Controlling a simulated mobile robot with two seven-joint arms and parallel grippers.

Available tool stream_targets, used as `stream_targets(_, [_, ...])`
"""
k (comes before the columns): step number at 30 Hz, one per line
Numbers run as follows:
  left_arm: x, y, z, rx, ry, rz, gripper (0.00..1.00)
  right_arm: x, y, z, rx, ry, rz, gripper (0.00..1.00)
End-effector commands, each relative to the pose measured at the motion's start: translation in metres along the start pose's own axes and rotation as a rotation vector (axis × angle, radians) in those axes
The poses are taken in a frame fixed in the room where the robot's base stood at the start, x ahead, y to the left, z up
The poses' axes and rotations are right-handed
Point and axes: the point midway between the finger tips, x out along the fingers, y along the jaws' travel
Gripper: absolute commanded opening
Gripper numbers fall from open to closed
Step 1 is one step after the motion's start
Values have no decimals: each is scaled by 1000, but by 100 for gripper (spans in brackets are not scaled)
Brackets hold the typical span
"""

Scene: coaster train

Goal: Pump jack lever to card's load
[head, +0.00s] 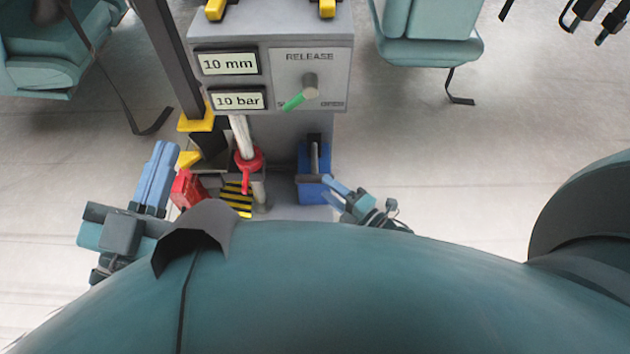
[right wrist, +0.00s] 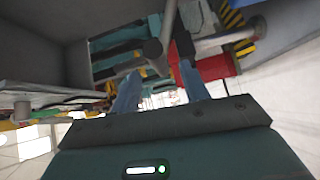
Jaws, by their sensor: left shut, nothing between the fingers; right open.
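The grey jack unit (head: 270,30) shows readouts of 10 mm (head: 228,63) and 10 bar (head: 238,99) in the head view. Its green release handle (head: 293,103) points down and left. A blue block with an upright grey lever (head: 314,158) stands at the unit's lower right. My right gripper (head: 328,190) is open beside this block; in the right wrist view, a grey rod end (right wrist: 152,48) shows beyond its fingers. I cannot tell whether they touch. My left gripper (head: 165,148) is shut and empty, left of a red block (head: 187,190). I cannot make out a load card.
A pale rod with a red collar (head: 249,161) stands beside a black-and-yellow striped plate (head: 236,200). Teal seats (head: 430,50) with hanging straps are at the upper left and right. Pale floor (head: 440,140) is open to the right.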

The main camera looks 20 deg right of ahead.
Motion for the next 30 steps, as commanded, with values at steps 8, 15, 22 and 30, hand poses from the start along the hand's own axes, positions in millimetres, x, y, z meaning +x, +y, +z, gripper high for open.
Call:
stream_targets(8, [10, -8, -16, 101, 146, 14, 0, 45, -2, 0, 0, 1, 1, 45])
stream_targets(15, [12, -10, -23, 125, 183, 17, 0, 55, 0, 0, 1, 0, -1, 45])
stream_targets(22, [12, -10, -23, 125, 183, 16, 0, 55, 0, 0, 1, 0, -1, 43])
stream_targets(30, [12, -10, -23, 125, 182, 16, 0, 55, 0, 0, 1, 0, 0, 21])
